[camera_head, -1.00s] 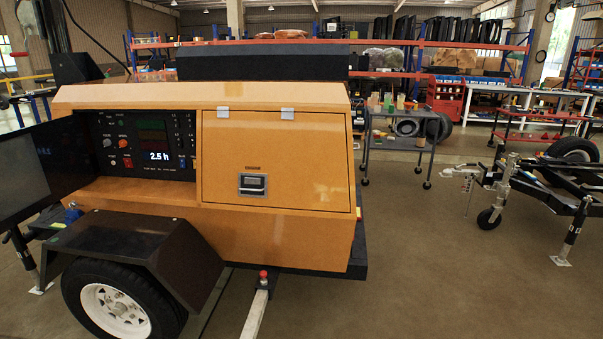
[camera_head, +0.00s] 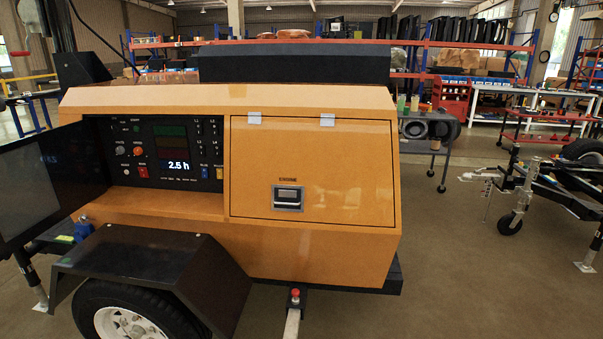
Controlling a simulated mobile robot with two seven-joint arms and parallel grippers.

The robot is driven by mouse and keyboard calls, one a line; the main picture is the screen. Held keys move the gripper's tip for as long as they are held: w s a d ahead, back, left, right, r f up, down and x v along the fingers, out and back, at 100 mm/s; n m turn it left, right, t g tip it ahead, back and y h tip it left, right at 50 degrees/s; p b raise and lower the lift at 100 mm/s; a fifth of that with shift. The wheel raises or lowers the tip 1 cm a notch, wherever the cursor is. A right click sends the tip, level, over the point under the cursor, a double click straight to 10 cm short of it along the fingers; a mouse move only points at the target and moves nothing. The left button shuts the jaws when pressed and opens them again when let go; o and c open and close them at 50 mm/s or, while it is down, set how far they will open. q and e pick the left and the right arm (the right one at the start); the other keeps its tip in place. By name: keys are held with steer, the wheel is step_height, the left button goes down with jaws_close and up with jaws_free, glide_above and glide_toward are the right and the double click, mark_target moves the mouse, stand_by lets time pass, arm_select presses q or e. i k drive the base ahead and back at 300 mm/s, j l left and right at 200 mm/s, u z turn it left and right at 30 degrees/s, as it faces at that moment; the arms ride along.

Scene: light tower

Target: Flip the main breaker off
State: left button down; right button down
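The orange light tower body (camera_head: 300,245) stands ahead of me. Its black control panel (camera_head: 150,155) is recessed at the left and has a lit display (camera_head: 178,167) reading "2.5 h". The panel carries a grey knob (camera_head: 120,150), an orange knob (camera_head: 138,151), a red part (camera_head: 143,171), a yellow part (camera_head: 219,172) and several small switches at the right (camera_head: 209,130). I cannot tell which of these is the main breaker, or its position. Neither of my grippers is in view.
A black door (camera_head: 45,180) stands open at the panel's left. A black fender (camera_head: 150,270) over a wheel (camera_head: 125,318) juts out below the panel. A closed engine door (camera_head: 300,160) is to the right. Floor at the right (camera_head: 450,270) is clear up to another trailer (camera_head: 555,190).

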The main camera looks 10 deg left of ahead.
mark_target(143, 172)
steer(key=i+j, duration=0.1)
steer(key=j, duration=0.35)
steer(key=i+j, duration=0.15)
steer(key=j, duration=0.25)
steer(key=i+j, duration=0.1)
steer(key=j, duration=0.35)
steer(key=i+j, duration=0.15)
steer(key=j, duration=0.25)
steer(key=i+j, duration=0.1)
steer(key=j, duration=0.35)
steer(key=i+j, duration=0.15)
steer(key=j, duration=0.3)
